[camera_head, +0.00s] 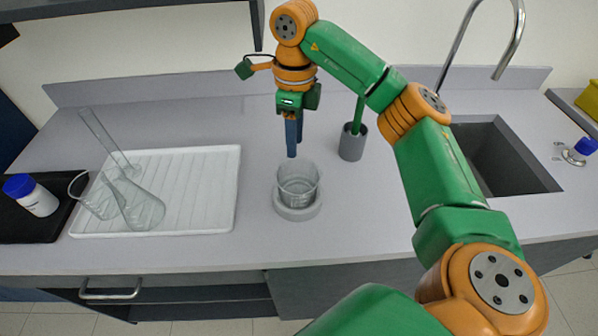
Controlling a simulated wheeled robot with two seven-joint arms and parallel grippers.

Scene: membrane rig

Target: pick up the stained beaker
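A clear glass beaker (298,182) stands upright on a round grey base (297,213) in the middle of the counter. A second glass beaker (92,198) is on the white ribbed drying tray (205,218) at the left, partly behind a conical flask. I cannot make out a stain on either. My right gripper (292,156) points down, with its dark blue fingers just above and behind the middle beaker's rim in the picture. No object shows in it. The fingers overlap from this angle, so their gap is hidden. My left gripper is not in view.
A conical flask (138,208) and a glass cylinder (104,138) are on the tray. A blue-capped bottle (36,196) is on a black mat at far left. A grey holder (352,143) with a green handle stands right of the gripper. A sink (500,160) lies behind my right arm.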

